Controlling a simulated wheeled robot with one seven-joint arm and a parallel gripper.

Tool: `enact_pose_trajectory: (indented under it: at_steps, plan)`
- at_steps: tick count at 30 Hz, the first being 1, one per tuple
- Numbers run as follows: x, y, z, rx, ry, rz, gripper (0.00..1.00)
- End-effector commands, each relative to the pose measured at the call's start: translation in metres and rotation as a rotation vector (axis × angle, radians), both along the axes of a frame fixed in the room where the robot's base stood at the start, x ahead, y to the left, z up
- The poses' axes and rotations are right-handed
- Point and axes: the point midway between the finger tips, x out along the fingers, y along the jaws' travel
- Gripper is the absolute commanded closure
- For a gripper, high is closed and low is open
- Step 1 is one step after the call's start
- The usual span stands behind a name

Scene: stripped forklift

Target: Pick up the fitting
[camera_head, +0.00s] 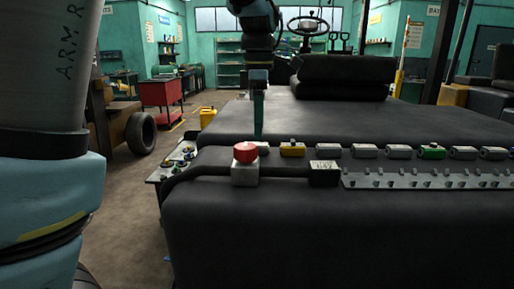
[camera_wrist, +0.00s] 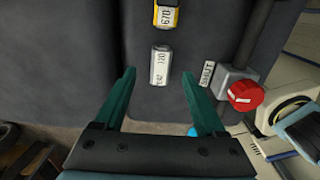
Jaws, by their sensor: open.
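Several small block-shaped fittings stand in a row on the dark forklift body. The nearest to my gripper is a grey fitting (camera_wrist: 160,65) with a printed label; in the head view it shows partly behind a red knob (camera_head: 262,147). My gripper (camera_wrist: 158,74) points down over it, open and empty, with one teal finger on each side of it in the wrist view. In the head view my gripper (camera_head: 258,135) hangs just above or behind the grey fitting; I cannot tell the exact gap. A yellow fitting (camera_head: 292,149) sits to its right and also shows in the wrist view (camera_wrist: 166,15).
The red knob (camera_wrist: 245,95) on its grey box stands close beside the grey fitting. More grey fittings and a green one (camera_head: 432,152) continue rightward. A toothed metal strip (camera_head: 430,179) lies in front. A small tray of parts (camera_head: 172,165) is at the left edge.

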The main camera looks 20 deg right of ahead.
Motion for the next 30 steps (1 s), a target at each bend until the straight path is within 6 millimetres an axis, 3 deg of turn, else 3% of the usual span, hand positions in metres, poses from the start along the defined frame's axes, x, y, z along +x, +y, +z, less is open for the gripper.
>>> enact_pose_trajectory:
  at_steps: [9, 17, 30]
  plan:
    - [-0.001, 0.003, -0.041, 0.003, 0.003, 0.001, 0.28]
    - [0.000, 0.002, -0.045, 0.000, 0.000, 0.000, 0.28]
    - [0.000, 0.002, -0.045, 0.000, 0.000, 0.000, 0.75]
